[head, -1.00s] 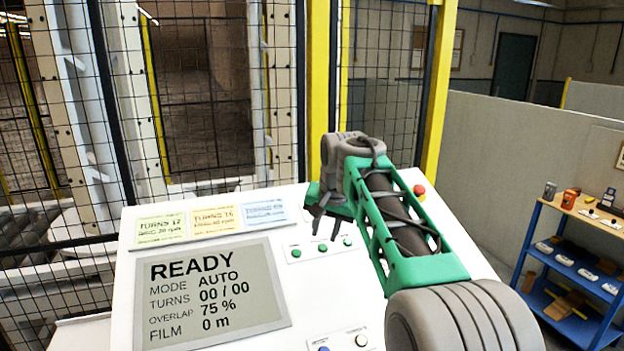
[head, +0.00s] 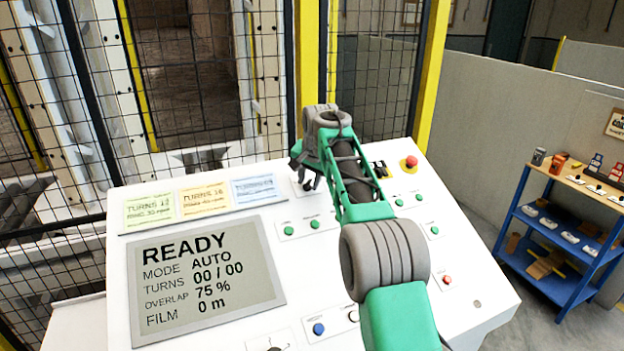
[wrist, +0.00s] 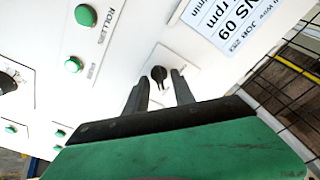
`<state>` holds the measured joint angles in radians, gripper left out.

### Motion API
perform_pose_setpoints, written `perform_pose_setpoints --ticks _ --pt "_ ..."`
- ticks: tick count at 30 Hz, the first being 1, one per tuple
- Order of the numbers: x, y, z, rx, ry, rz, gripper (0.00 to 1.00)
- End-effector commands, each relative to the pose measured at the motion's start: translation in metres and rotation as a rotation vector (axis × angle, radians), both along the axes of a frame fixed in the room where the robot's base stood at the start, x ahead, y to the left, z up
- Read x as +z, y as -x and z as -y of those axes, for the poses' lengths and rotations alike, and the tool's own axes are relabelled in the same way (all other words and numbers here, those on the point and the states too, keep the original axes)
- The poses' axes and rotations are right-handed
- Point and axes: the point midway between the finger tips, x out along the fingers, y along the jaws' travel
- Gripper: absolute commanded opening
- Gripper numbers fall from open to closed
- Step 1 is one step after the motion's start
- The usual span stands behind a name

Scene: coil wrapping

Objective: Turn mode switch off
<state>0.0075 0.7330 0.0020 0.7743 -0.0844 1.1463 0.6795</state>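The switch at my gripper is a small black rotary knob (wrist: 158,74) on a pale plate of the sloped white panel (head: 410,255); its label is not readable. In the wrist view my gripper (wrist: 160,82) is open, with its two dark fingers pointing at the knob, one tip to each side. I cannot tell whether they touch it. In the head view my gripper (head: 307,181) is low over the panel, right of the blue card, and mostly hides the knob. The screen (head: 205,280) reads READY, MODE AUTO, TURNS 00 / 00.
Green buttons (head: 314,224) sit just below my gripper. A black switch on yellow (head: 380,169) and a red button (head: 411,161) are to the right. Mesh fence with a yellow post (head: 431,80) stands behind the panel. A blue shelf (head: 560,240) stands at right.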

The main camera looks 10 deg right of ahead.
Motion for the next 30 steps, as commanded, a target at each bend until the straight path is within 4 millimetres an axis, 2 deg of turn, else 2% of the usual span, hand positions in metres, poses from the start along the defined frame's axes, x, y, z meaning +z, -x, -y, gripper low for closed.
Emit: perform_pose_setpoints --ticks 3,14,25,26,27,30 --pt "0.000 0.000 0.000 0.001 0.000 0.000 0.29" --pt "0.000 0.000 0.000 0.001 0.000 0.000 0.00" --pt "0.000 0.000 0.000 0.001 0.000 0.000 0.00" --pt "0.000 0.000 0.014 -0.005 0.000 0.000 0.00" --pt "0.000 0.000 0.008 -0.001 0.000 0.000 0.00" --pt "0.000 0.000 0.006 0.001 0.002 0.000 0.00"
